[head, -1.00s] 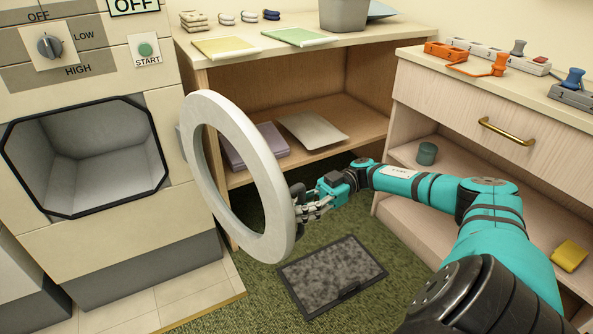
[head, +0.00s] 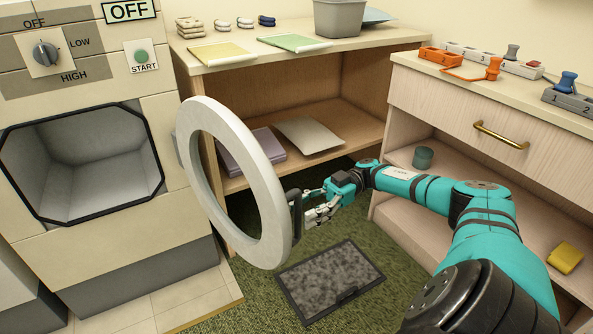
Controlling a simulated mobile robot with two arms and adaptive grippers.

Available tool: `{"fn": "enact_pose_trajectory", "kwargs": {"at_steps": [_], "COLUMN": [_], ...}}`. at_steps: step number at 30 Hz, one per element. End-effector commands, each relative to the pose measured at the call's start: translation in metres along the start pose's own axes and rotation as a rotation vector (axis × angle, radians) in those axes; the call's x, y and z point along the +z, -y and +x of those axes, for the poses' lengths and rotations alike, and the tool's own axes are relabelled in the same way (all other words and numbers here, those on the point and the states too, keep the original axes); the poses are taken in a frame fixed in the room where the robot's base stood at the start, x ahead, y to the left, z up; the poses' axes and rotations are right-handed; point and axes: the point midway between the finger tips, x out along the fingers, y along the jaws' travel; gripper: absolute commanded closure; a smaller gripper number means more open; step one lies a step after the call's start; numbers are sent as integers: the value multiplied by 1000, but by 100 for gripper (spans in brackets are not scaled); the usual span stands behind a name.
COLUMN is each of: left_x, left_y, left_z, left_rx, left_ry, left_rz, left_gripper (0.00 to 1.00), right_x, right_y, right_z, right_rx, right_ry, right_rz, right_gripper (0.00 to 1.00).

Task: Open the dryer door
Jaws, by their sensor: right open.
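The dryer (head: 120,222) stands at the left with its dark-rimmed square opening (head: 85,165) uncovered and its grey drum empty. The dryer door (head: 268,190), a thick white ring, is swung wide open to the right of the opening, hinged at its left edge. A dark handle (head: 295,212) stands on the door's right side. My right gripper (head: 308,208) is open beside the handle at the door's outer face; whether it touches the handle I cannot tell. My left gripper is not in view.
A wooden shelf unit (head: 350,97) stands behind the door. A drawer cabinet (head: 450,98) with a brass handle is at the right, close to my right arm. A dark-framed grey mat (head: 330,280) lies on the green carpet below the gripper.

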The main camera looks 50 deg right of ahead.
Motion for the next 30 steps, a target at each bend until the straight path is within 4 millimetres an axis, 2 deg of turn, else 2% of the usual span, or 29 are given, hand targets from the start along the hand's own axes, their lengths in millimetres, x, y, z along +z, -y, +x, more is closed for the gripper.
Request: {"fn": "enact_pose_trajectory", "kwargs": {"at_steps": [3,9,30], "left_x": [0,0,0], "left_y": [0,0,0], "left_z": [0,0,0], "left_rx": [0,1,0], "left_ry": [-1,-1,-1], "left_rz": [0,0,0], "left_gripper": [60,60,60], "right_x": [0,0,0], "right_y": [-1,0,0], "right_z": [-21,-40,-43], "right_rx": [3,1,-1], "right_ry": [-1,-1,-1], "right_rz": [0,0,1], "right_gripper": [60,60,60]}}
